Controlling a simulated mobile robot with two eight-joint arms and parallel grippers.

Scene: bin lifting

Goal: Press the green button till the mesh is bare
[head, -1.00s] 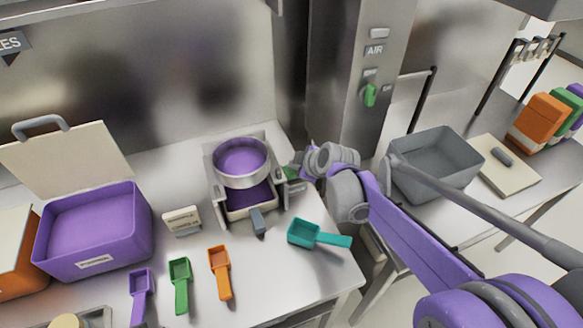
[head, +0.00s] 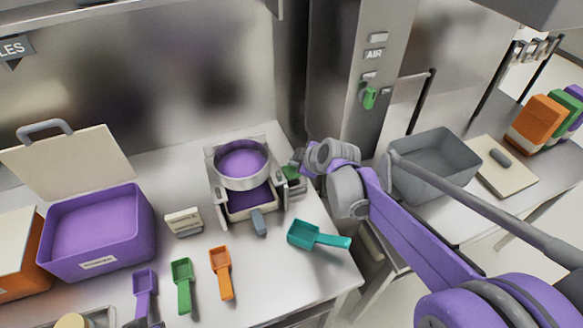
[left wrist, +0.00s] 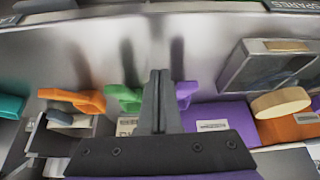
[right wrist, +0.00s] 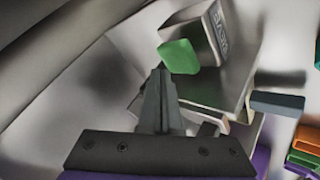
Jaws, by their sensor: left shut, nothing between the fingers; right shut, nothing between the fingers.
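The green button (head: 291,173) is on the right side of the sieve machine (head: 217,190); it also shows in the right wrist view (right wrist: 180,56). The round metal sieve (head: 240,181) on top is covered inside with purple material (head: 241,158), so no bare mesh shows. A drawer with a grey handle (head: 259,222) below holds purple material too. My right gripper (head: 296,161) is shut and empty beside the button; in the right wrist view its tips (right wrist: 160,78) are just below the button. Contact cannot be told. My left gripper (left wrist: 160,75) is shut and empty above the scoops.
A teal scoop (head: 318,237) lies right of the machine, with orange (head: 221,272), green (head: 183,285) and purple (head: 145,290) scoops in front. An open purple bin (head: 100,245) stands left. A grey bin (head: 434,165) is on the right table.

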